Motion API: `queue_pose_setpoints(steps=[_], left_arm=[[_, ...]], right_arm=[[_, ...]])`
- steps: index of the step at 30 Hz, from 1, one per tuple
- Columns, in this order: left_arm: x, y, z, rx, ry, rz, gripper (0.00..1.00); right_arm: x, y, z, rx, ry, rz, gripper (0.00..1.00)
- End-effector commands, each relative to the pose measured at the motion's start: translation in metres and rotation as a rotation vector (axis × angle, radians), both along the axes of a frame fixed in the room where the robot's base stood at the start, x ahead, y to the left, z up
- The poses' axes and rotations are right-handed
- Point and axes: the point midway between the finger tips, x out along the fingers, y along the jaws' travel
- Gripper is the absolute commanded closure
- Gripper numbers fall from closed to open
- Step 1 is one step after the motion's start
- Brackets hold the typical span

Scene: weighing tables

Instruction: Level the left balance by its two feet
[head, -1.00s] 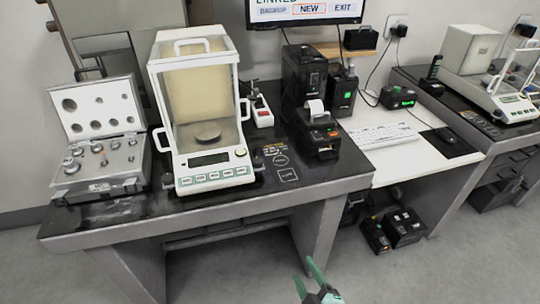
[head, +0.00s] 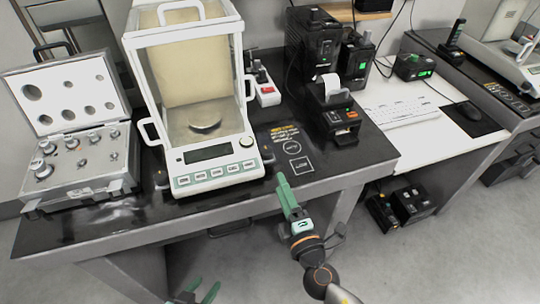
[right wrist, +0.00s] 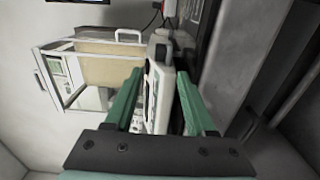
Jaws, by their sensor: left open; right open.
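The left balance (head: 207,165) is a white unit with a glass draft shield, a round pan and a dark display, standing on the dark left table. A dark foot (head: 267,154) shows at its front right corner; a second foot (head: 160,180) shows partly at the front left. My right gripper (head: 284,188) is open and empty, in front of the table edge below the front right corner. In the right wrist view the balance (right wrist: 90,48) appears sideways, with its white base between and beyond the open fingers. My left gripper (head: 200,292) is open at the bottom edge, low and away from the balance.
An open case of weights (head: 75,185) stands left of the balance. A power strip (head: 266,92) and a label printer (head: 333,115) stand to its right. The table (head: 110,222) is bare along its front edge. A keyboard (head: 400,112) lies on the white desk.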

Motion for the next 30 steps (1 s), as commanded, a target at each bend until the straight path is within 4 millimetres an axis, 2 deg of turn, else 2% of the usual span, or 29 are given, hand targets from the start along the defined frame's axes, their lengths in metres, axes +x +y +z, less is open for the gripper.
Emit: queue_pose_setpoints(steps=[3, 9, 15, 20, 28, 30], left_arm=[[-0.003, 0.003, 0.000, 0.005, 0.007, 0.005, 0.50], [-0.004, 0.008, -0.004, 0.012, 0.009, 0.012, 0.50], [-0.003, 0.007, -0.005, 0.011, 0.009, 0.012, 0.50], [-0.003, 0.005, -0.004, 0.006, 0.007, 0.009, 0.50], [-0.002, 0.002, -0.001, 0.002, 0.003, 0.006, 0.50], [-0.002, 0.002, -0.001, 0.002, 0.002, 0.006, 0.50]], right_arm=[[0.025, 0.008, 0.003, 0.002, -0.003, -0.002, 0.45], [0.061, 0.020, 0.001, 0.002, -0.002, -0.002, 0.45], [0.085, 0.027, 0.000, 0.002, 0.000, -0.002, 0.45], [0.093, 0.030, 0.000, 0.001, 0.000, -0.001, 0.45], [0.094, 0.030, 0.000, 0.002, 0.002, -0.001, 0.45], [0.093, 0.030, 0.000, 0.002, 0.002, -0.001, 0.51]])
